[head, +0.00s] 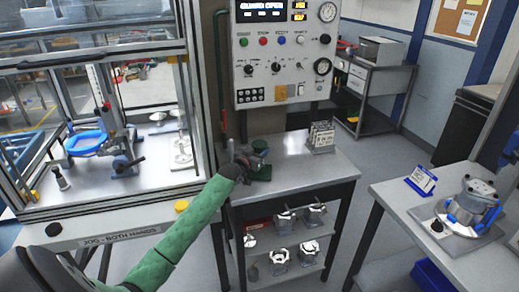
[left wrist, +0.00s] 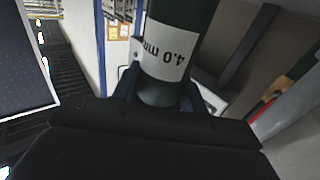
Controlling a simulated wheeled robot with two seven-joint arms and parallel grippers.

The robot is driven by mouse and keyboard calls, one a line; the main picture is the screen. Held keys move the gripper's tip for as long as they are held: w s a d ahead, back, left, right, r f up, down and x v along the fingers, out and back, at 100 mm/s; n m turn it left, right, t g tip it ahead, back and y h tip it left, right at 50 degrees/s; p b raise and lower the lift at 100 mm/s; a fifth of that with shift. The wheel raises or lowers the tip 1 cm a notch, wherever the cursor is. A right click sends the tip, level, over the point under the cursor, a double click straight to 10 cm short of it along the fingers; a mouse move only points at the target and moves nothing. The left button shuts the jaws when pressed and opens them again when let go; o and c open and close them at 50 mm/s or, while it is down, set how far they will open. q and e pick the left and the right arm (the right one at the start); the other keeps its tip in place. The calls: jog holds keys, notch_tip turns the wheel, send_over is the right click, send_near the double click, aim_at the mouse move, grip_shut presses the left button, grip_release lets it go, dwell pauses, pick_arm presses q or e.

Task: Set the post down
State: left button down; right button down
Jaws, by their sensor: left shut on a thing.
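My left gripper (head: 247,160) is over the near left part of the small metal table (head: 305,172). In the left wrist view, its dark fingers (left wrist: 158,98) are shut on the post (left wrist: 178,25), a dark green cylinder with a white label reading "4.0 mm". In the head view the post (head: 260,147) is small and partly hidden by the gripper. A green piece (head: 262,173) lies on the tabletop just beside the gripper. I cannot tell whether the post touches the table or that piece. My right gripper is not in view.
A small rack of plates (head: 320,137) stands at the table's back right. Machined housings (head: 284,218) sit on the shelf below. A glazed machine enclosure (head: 110,110) is at left, a control panel (head: 282,60) behind. The tabletop's front right is clear.

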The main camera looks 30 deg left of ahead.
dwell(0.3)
pick_arm(q)
jog(key=c, duration=0.8)
grip_release()
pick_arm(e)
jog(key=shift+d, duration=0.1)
pick_arm(q)
jog(key=shift+s+f, duration=0.1)
jog(key=shift+s, duration=0.25)
jog(key=s+b, duration=0.4)
jog(key=s, duration=0.7)
jog(key=shift+s, duration=0.15)
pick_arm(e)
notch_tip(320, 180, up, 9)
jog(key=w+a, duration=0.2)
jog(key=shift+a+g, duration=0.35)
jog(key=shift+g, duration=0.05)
pick_arm(q)
jog(key=shift+s, duration=0.1)
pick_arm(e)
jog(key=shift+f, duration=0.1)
